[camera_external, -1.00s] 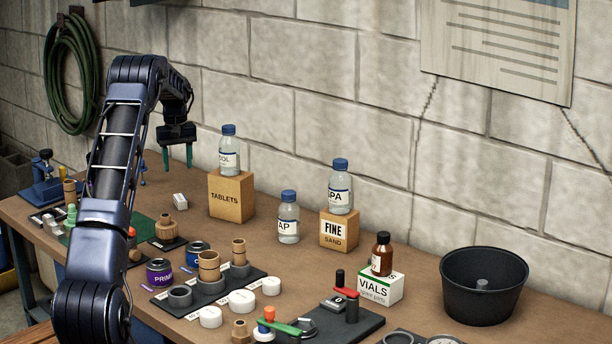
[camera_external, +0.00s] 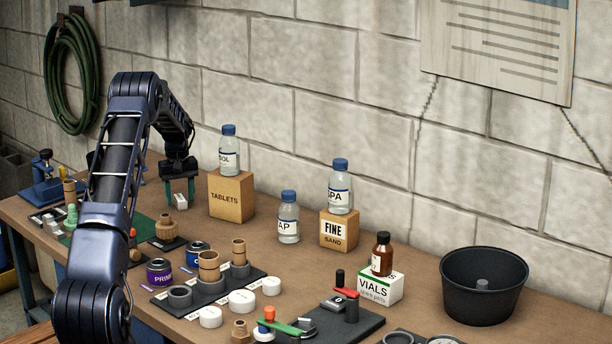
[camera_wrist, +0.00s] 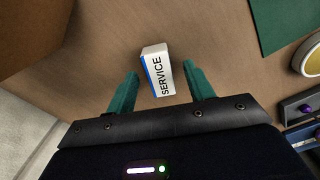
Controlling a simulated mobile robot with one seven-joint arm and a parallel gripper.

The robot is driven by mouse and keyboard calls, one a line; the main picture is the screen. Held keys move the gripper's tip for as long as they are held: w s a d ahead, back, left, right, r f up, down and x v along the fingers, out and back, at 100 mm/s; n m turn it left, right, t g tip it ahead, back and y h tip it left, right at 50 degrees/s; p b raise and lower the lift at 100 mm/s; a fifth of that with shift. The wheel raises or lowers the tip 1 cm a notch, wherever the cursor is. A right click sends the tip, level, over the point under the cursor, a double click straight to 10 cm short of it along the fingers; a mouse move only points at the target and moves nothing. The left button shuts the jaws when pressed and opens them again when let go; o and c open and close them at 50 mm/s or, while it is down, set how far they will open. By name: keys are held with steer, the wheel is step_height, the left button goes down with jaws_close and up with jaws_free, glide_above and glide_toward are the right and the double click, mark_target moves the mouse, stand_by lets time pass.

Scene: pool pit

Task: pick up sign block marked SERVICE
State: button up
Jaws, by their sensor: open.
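The sign block marked SERVICE (camera_wrist: 157,72) is a small white block with a blue stripe and dark lettering. It lies on the bench, and in the wrist view it sits just beyond and between the fingertips. My gripper (camera_wrist: 160,84) is open, with one green finger on each side of the block's near end. In the external view my gripper (camera_external: 180,204) points down over the block (camera_external: 180,201), left of the TABLETS box. I cannot tell whether either finger touches the block.
The TABLETS box (camera_external: 231,197), with a bottle (camera_external: 229,152) on top, stands close to the right of my gripper. A wooden fitting (camera_external: 166,228) is in front. The block wall (camera_external: 300,120) runs behind. Bare bench (camera_wrist: 105,70) surrounds the block.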

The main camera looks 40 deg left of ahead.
steer(key=shift+f, duration=0.4)
steer(key=c, duration=1.1)
steer(key=shift+r, duration=0.1)
